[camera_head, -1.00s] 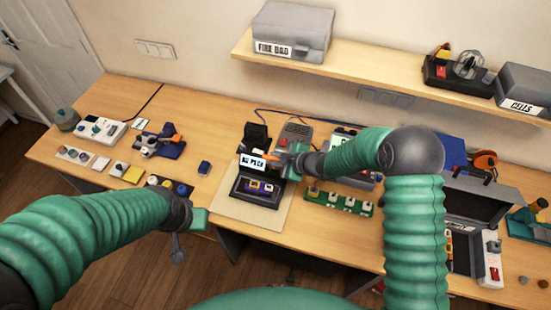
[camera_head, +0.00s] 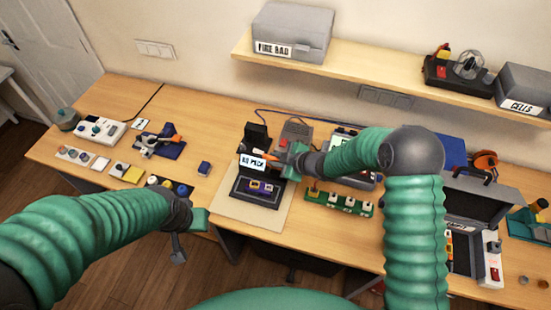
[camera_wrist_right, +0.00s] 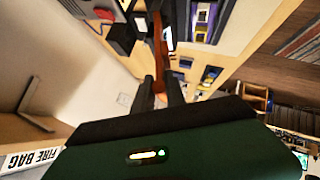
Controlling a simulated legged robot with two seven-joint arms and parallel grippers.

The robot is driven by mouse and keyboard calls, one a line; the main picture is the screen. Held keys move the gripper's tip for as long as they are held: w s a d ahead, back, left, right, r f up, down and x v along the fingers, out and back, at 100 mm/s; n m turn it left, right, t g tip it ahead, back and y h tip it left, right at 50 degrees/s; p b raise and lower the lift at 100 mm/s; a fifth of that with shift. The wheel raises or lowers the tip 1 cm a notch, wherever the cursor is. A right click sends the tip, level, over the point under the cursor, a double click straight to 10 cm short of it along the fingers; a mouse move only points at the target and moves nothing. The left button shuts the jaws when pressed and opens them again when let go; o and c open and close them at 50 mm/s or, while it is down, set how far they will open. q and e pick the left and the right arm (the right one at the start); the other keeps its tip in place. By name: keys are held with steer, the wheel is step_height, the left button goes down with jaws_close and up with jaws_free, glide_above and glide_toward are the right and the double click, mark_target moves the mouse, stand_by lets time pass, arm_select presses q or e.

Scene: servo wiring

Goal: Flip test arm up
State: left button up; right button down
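The test station (camera_head: 245,183) is a black unit on a pale mat, with a small white display reading roughly "NO PACK" and a purple-and-yellow piece in its lower tray. Its orange test arm (camera_head: 265,155) sticks out beside the display toward my right gripper (camera_head: 284,158). In the right wrist view the orange arm (camera_wrist_right: 160,60) runs between the dark fingers of my right gripper (camera_wrist_right: 160,85), which look closed around it; its far end is blurred. My left gripper (camera_head: 188,228) hangs over the table's front edge, away from the station, with its finger opening unclear.
A green strip with several white blocks (camera_head: 338,201) lies right of the mat (camera_head: 225,207). A grey open case (camera_head: 480,200) stands farther right. A shelf (camera_head: 385,75) with the fire bag box (camera_head: 290,30) runs above the back. Small parts lie on the left of the table.

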steer(key=c, duration=1.6)
jaws_free()
steer(key=shift+w+r, duration=0.1)
steer(key=shift+r, duration=0.1)
steer(key=shift+o, duration=1.2)
steer(key=shift+s, duration=0.2)
steer(key=shift+f, duration=0.1)
steer(key=shift+s+d+r, duration=0.15)
steer(key=shift+d+r, duration=0.1)
steer(key=shift+d, duration=0.05)
steer(key=b+v, duration=0.1)
steer(key=v, duration=1.5)
steer(key=shift+f, duration=0.1)
